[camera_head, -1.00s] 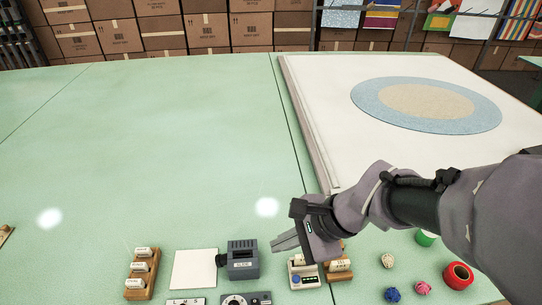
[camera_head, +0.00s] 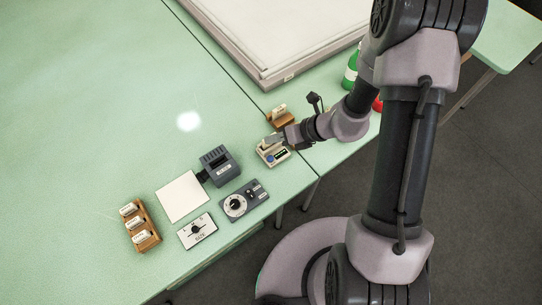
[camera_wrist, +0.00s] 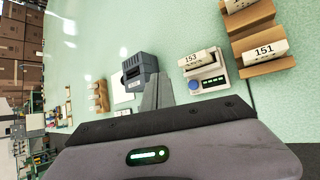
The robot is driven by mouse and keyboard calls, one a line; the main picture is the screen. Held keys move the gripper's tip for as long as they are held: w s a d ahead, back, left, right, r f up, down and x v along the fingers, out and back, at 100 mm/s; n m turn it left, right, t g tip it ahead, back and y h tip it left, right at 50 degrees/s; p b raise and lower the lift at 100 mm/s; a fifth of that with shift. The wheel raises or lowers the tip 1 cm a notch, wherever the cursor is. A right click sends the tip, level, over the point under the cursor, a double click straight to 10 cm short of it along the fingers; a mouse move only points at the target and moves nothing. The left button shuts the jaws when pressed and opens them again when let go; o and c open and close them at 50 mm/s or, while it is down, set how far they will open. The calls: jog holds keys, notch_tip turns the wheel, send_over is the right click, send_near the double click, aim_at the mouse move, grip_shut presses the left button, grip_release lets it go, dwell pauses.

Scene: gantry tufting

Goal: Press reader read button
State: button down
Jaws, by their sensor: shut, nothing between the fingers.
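The reader (camera_head: 265,157) is a small pale device on the green table, just below my gripper in the head view. In the wrist view the reader (camera_wrist: 217,80) shows a blue round button (camera_wrist: 194,87), a dark strip with green lights and a white piece marked 153 lying in its top. My gripper (camera_head: 272,140) is shut and empty, at the reader's far side in the head view. In the wrist view the finger tips (camera_wrist: 158,80) are left of the blue button with a visible gap. Whether they touch the reader cannot be told.
A dark grey box (camera_head: 218,166) stands left of the reader, beside a white square (camera_head: 182,197). A dial panel (camera_head: 258,190), a white selector panel (camera_head: 197,231) and a wooden rack (camera_head: 148,236) lie nearer. A wooden holder (camera_wrist: 266,65) with a 151 piece is beside the reader.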

aim_at(273, 159)
jog(key=shift+f+b, duration=3.55)
jog(key=shift+f, duration=0.75)
jog(key=shift+f, duration=0.15)
jog(key=shift+f+b, duration=0.3)
jog(key=shift+b, duration=0.1)
jog(key=shift+f+b, duration=0.4)
jog(key=shift+f, duration=0.05)
jog(key=shift+r+p, duration=0.75)
jog(key=shift+r, duration=0.15)
notch_tip(273, 159, up, 5)
jog(key=p, duration=0.4)
jog(key=shift+r, duration=0.1)
